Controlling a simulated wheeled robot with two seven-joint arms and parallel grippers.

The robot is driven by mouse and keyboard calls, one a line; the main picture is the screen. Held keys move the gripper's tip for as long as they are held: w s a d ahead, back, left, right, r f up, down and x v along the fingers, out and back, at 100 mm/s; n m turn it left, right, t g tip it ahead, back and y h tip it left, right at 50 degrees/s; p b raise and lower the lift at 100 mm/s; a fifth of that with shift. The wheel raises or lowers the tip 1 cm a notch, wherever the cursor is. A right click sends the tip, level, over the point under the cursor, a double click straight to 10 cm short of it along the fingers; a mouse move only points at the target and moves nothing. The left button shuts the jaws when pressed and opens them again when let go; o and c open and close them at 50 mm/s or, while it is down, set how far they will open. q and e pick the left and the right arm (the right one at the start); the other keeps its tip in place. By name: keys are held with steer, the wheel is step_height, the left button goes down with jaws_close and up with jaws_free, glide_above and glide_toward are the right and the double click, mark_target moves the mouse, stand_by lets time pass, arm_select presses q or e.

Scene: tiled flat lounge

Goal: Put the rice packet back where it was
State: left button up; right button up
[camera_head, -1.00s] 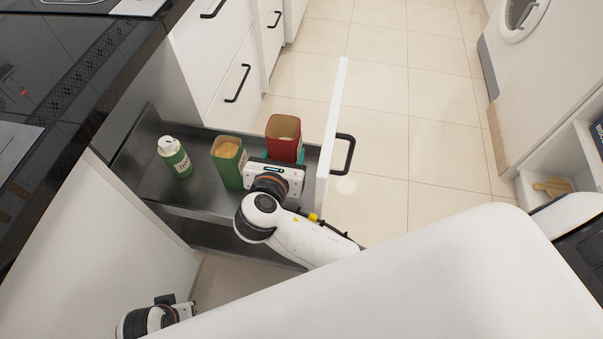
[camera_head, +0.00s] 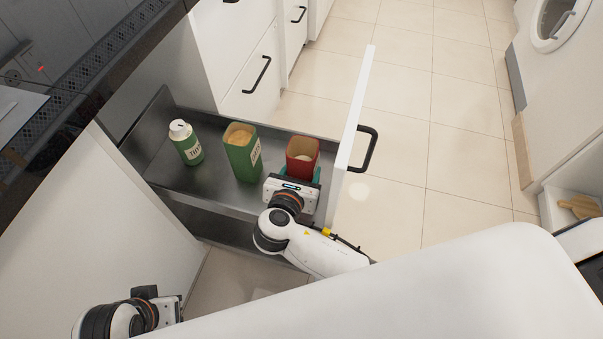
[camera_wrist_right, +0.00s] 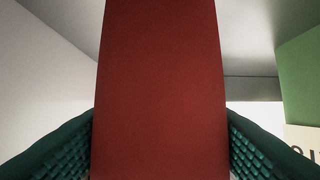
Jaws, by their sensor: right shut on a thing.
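A red open-topped packet (camera_head: 303,157), its label not visible, is held upright at the right end of the open drawer (camera_head: 215,192), near the drawer front. My right gripper (camera_head: 300,174) is shut on it, its teal fingers on either side. In the right wrist view the red packet (camera_wrist_right: 160,90) fills the middle between the fingertips (camera_wrist_right: 160,145). Whether its base touches the drawer floor is hidden. My left gripper (camera_head: 165,303) is low at the left, outside the drawer; its fingers are not clear.
A green open-topped box (camera_head: 241,155) stands in the drawer just left of the red packet. A green bottle with a white cap (camera_head: 187,145) stands farther left. The white drawer front with a black handle (camera_head: 368,150) bounds the right. A dark counter (camera_head: 60,90) lies left.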

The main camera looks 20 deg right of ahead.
arm_select(q)
steer(key=shift+r, duration=0.1)
arm_select(e)
steer(key=o, duration=1.2)
steer(key=shift+c, duration=0.2)
steer(key=shift+r, duration=0.15)
steer(key=p+v, duration=0.2)
steer(key=v, duration=0.4)
steer(key=shift+s+a+r, duration=0.2)
steer(key=shift+s+a, duration=0.05)
arm_select(q)
steer(key=p+x, duration=0.1)
steer(key=x, duration=0.4)
steer(key=shift+d+r, duration=0.1)
arm_select(e)
steer(key=v, duration=0.5)
steer(key=shift+f, duration=0.1)
